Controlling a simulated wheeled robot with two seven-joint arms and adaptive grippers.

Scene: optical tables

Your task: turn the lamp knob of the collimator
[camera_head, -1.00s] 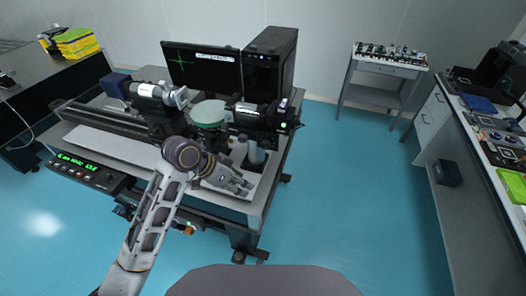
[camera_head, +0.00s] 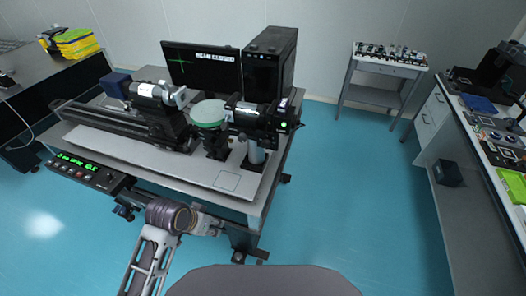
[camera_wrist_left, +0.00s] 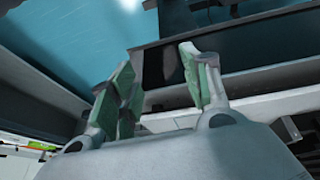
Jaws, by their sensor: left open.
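Two dark optical tubes stand on the bench's optical rail. The right one (camera_head: 250,117) has a small green light at its right end and sits on a post; the left one (camera_head: 152,92) has a grey-white label. I cannot tell for certain which is the collimator, and its lamp knob is too small to make out. My left gripper (camera_head: 208,226) is at the bench's front edge, low and below the tubes, apart from both. In the left wrist view its green-padded fingers (camera_wrist_left: 160,88) are spread with nothing between them. My right gripper is not in view.
A green round disc (camera_head: 208,113) stands between the tubes. A control box (camera_head: 86,172) with a lit green display is at the bench's front left. A monitor (camera_head: 203,68) and black computer case (camera_head: 268,65) stand behind.

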